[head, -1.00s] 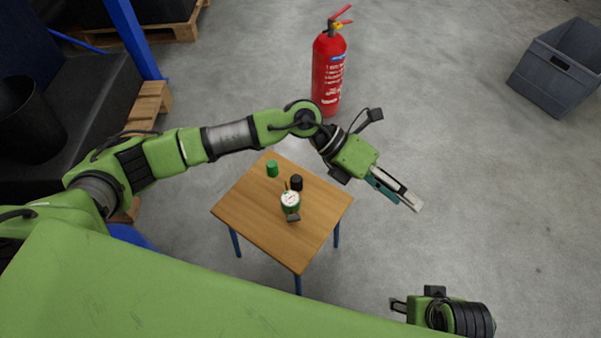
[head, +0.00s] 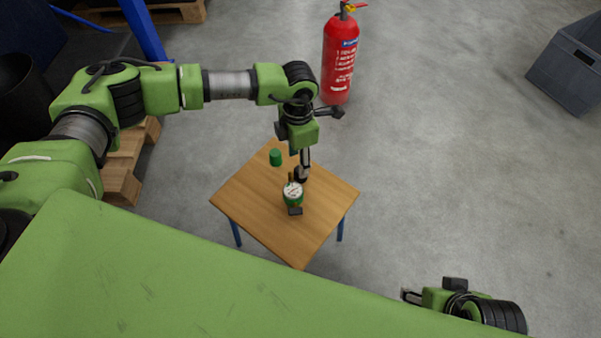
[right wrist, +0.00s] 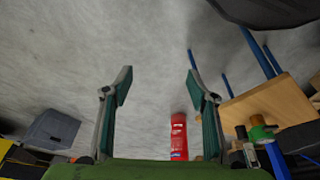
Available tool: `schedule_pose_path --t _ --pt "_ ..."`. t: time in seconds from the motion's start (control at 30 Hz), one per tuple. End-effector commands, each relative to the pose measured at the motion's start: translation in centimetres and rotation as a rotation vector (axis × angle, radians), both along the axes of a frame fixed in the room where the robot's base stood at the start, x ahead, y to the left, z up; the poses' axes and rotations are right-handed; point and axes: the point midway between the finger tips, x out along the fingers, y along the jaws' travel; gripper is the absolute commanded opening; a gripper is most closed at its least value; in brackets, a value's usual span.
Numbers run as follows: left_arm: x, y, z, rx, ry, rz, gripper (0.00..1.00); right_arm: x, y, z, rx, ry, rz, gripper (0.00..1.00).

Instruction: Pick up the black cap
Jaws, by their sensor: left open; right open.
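The black cap (head: 301,174) stands on the small wooden table (head: 250,205), just behind a green and white gauge (head: 292,194). My left gripper (head: 304,164) points down at the cap, with its fingers at or just above it and partly covering it. It is open; whether the fingers touch the cap cannot be told. A green cap (head: 275,157) stands to the left on the same table. My right gripper (head: 408,296) is at the lower right, away from the table. In the right wrist view it (right wrist: 160,84) is open with nothing between its fingers.
A red fire extinguisher (head: 340,60) stands on the floor behind the table; it also shows in the right wrist view (right wrist: 179,136). A grey crate (head: 572,68) is at the upper right. Wooden pallets (head: 122,170) lie on the left. The floor right of the table is clear.

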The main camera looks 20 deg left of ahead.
Motion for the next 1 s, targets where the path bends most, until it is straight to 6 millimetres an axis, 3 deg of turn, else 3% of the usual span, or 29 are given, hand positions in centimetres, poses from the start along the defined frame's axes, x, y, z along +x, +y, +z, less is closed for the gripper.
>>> schedule_pose_path --t 0.17,0.37,0.43,0.7,0.83,1.0 --pt "0.0 -0.1 -1.1 0.000 0.001 0.000 0.43 0.0 0.0 -0.4 0.000 0.000 0.000 0.53" --pt "0.1 -0.6 -4.2 -0.001 0.002 -0.001 0.43 0.1 0.0 -1.2 0.001 -0.004 0.000 0.53" --pt "0.1 -0.5 -5.1 0.001 0.002 -0.001 0.43 1.4 0.4 -1.0 0.010 -0.052 0.004 0.53" --pt "0.2 -0.5 -5.3 -0.001 -0.001 -0.001 0.43 1.8 0.5 -0.8 0.014 -0.071 0.005 0.53" --pt "0.2 -0.5 -5.3 -0.001 -0.001 -0.001 0.11 1.8 0.5 -0.8 0.014 -0.071 0.006 0.53" --pt "0.2 -0.5 -5.3 -0.001 0.000 0.000 0.11 1.8 0.5 -0.8 0.014 -0.070 0.006 0.53"
